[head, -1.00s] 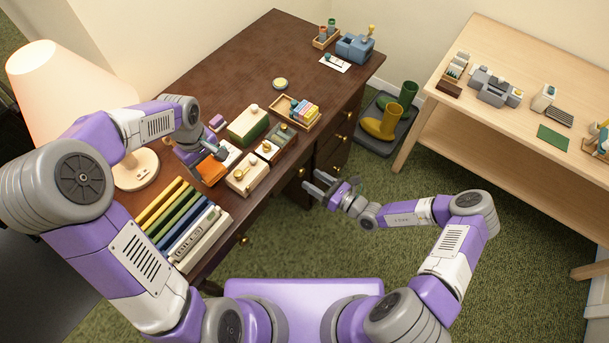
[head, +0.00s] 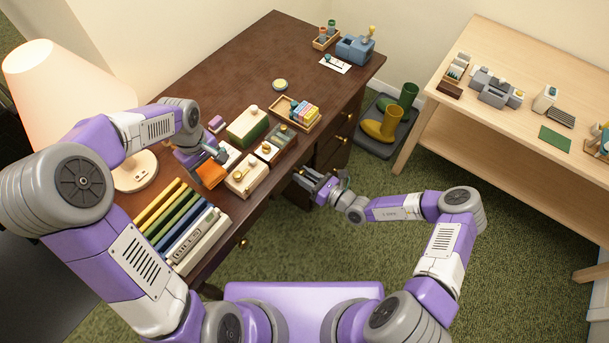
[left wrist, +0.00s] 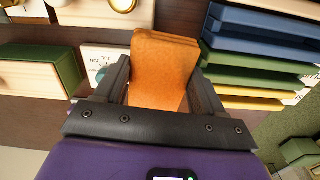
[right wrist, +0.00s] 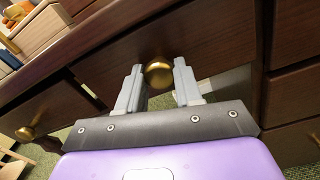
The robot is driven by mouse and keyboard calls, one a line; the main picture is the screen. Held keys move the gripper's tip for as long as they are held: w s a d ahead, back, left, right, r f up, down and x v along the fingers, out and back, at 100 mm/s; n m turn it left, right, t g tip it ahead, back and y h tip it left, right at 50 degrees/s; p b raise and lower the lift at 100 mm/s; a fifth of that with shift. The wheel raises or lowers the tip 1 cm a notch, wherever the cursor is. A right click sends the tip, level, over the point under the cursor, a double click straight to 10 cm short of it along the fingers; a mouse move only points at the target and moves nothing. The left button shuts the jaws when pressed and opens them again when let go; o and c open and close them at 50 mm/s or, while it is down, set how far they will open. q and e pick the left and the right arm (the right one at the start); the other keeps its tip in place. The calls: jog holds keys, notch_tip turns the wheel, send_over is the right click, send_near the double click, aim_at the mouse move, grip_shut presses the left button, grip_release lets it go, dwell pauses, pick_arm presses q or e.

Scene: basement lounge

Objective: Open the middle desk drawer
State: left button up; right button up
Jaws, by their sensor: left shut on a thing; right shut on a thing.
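The desk's middle drawer (right wrist: 215,40) has a dark wood front with a round brass knob (right wrist: 158,74). The drawer looks shut. My right gripper (right wrist: 158,80) has its two fingers on either side of the knob and is shut on it; in the head view the right gripper (head: 306,181) is at the desk's front edge and hides the knob. My left gripper (left wrist: 160,85) is shut on an orange, soft-looking block (left wrist: 163,62). In the head view this orange block (head: 211,173) is low over the desk top, by the white card.
The dark desk (head: 245,75) holds a lamp (head: 60,90), a row of folders (head: 165,217), a green box (head: 248,127) and small trays. Another drawer's knob (right wrist: 25,133) is at left. Boots (head: 385,125) stand beside the desk. Green carpet in front is clear.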

grip_shut()
pick_arm(q)
jog(key=shift+r, duration=0.1)
pick_arm(e)
jog(key=shift+s, duration=0.1)
